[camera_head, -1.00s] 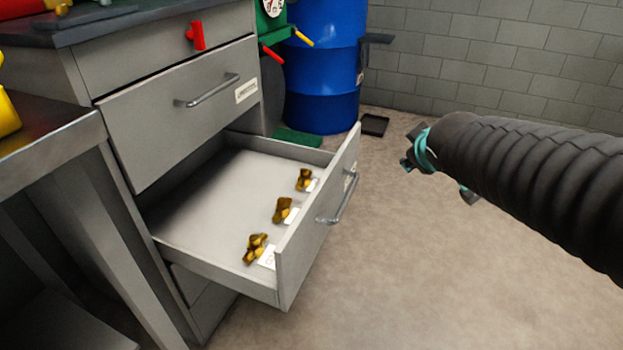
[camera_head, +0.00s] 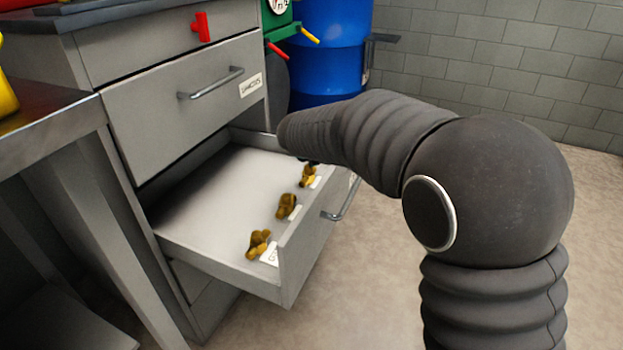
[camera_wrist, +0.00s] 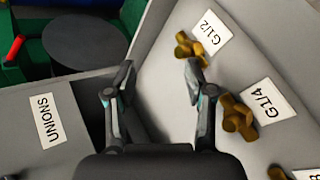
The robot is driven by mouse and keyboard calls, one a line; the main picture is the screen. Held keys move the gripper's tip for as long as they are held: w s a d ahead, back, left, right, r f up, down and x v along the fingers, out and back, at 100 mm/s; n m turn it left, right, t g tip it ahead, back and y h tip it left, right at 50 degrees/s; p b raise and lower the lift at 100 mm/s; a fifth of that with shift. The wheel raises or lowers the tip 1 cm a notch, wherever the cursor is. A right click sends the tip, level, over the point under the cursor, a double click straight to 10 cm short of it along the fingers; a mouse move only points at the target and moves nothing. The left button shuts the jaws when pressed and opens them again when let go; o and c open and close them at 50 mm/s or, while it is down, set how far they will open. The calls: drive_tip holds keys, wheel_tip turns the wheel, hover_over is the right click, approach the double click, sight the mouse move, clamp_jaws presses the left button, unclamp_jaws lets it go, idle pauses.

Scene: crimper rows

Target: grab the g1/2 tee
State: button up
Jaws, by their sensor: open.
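The G1/2 tee (camera_wrist: 188,48) is a small brass fitting beside its white "G1/2" label (camera_wrist: 209,31) in the open drawer. In the head view it is the farthest fitting (camera_head: 308,176), partly behind my arm. My gripper (camera_wrist: 160,76) is open and empty in the wrist view, above the drawer's far end. The tee lies ahead of the right fingertip, outside the gap between the fingers. In the head view my gripper is hidden behind my arm.
Another brass fitting (camera_wrist: 237,118) lies by the "G1/4" label, and a third (camera_head: 258,244) lies at the near end. The shut drawer above (camera_head: 185,105) has a "UNIONS" label. The drawer's left part is bare. A blue drum (camera_head: 325,50) stands behind.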

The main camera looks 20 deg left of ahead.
drive_tip(key=s+a+f+n+h, duration=0.1)
drive_tip(key=a+n+h, duration=0.1)
drive_tip(key=s+a+f+n+t+h, duration=0.1)
drive_tip(key=a+f+h, duration=0.1)
drive_tip(key=a+h, duration=0.1)
drive_tip(key=s+a+f+n+h, duration=0.2)
drive_tip(key=a+h, duration=0.1)
drive_tip(key=shift+a+f+n+b, duration=0.1)
drive_tip(key=shift+f+n+b, duration=0.2)
drive_tip(key=shift+b, duration=0.1)
drive_tip(key=shift+s+a+t+h, duration=0.15)
drive_tip(key=shift+s+t+h, duration=0.2)
drive_tip(key=shift+h, duration=0.15)
approach(305, 168)
drive_tip(key=x, duration=0.2)
drive_tip(key=b+x, duration=0.1)
drive_tip(key=x, duration=0.1)
drive_tip(key=shift+s+d, duration=0.25)
drive_tip(key=shift+d, duration=0.1)
drive_tip(key=shift+w+a+b+x, duration=0.1)
drive_tip(key=shift+a+b+x, duration=0.1)
drive_tip(key=shift+x, duration=1.35)
drive_tip(key=shift+w+a+b+x, duration=0.1)
drive_tip(key=shift+a+b+x, duration=0.1)
drive_tip(key=shift+x, duration=1.3)
clamp_jaws()
